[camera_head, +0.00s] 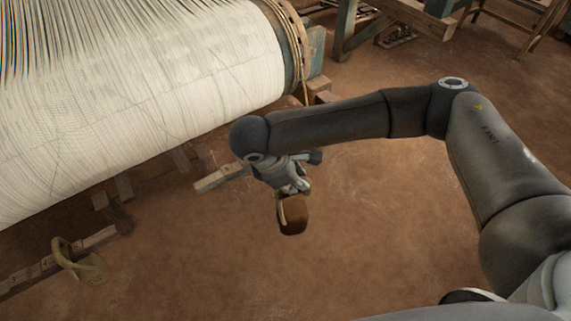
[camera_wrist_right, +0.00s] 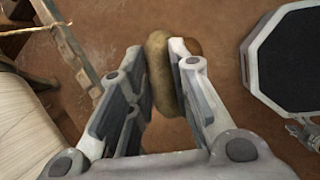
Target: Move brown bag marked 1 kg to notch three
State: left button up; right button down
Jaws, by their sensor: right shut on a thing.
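My right gripper (camera_head: 291,188) is shut on the tan loop of a brown bag (camera_head: 292,216). The bag hangs below the fingers, above the bare floor and right of the loom. In the right wrist view the thick loop (camera_wrist_right: 160,75) sits between the two fingers, and part of the brown bag shows behind the right finger. No weight mark is readable. A notched wooden bar (camera_head: 100,238) lies at the lower left in the head view, apart from the bag. My left gripper is not in view.
A khaki looped bag (camera_head: 85,265) is at the notched bar at lower left. The large roller of white warp threads (camera_head: 150,90) fills the upper left. Wooden loom parts (camera_head: 222,178) stick out below it. The earth floor (camera_head: 380,240) around the held bag is clear.

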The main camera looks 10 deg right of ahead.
jog(key=w+f+n+y, duration=0.3)
jog(key=w+n+y, duration=0.1)
jog(key=n, duration=0.7)
jog(key=w+f+n+t+y+p, duration=0.1)
jog(key=w+f+n+y, duration=0.3)
jog(key=n, duration=0.7)
jog(key=shift+w+d+f+t, duration=0.25)
jog(key=shift+w+t, duration=0.05)
jog(key=shift+w, duration=0.7)
jog(key=shift+s, duration=0.1)
jog(key=s+d+p, duration=0.1)
jog(key=s, duration=0.1)
jog(key=s+p, duration=0.2)
jog(key=s+d+p, duration=0.1)
jog(key=s, duration=0.2)
jog(key=shift+d+r, duration=0.3)
jog(key=shift+r, duration=0.1)
jog(key=shift+s+d+r+p, duration=0.1)
jog(key=shift+s+d+p, duration=0.1)
jog(key=shift+s+p, duration=0.3)
jog(key=shift+s+d+p, duration=0.15)
jog(key=shift+s+p, duration=0.2)
jog(key=shift+s, duration=0.15)
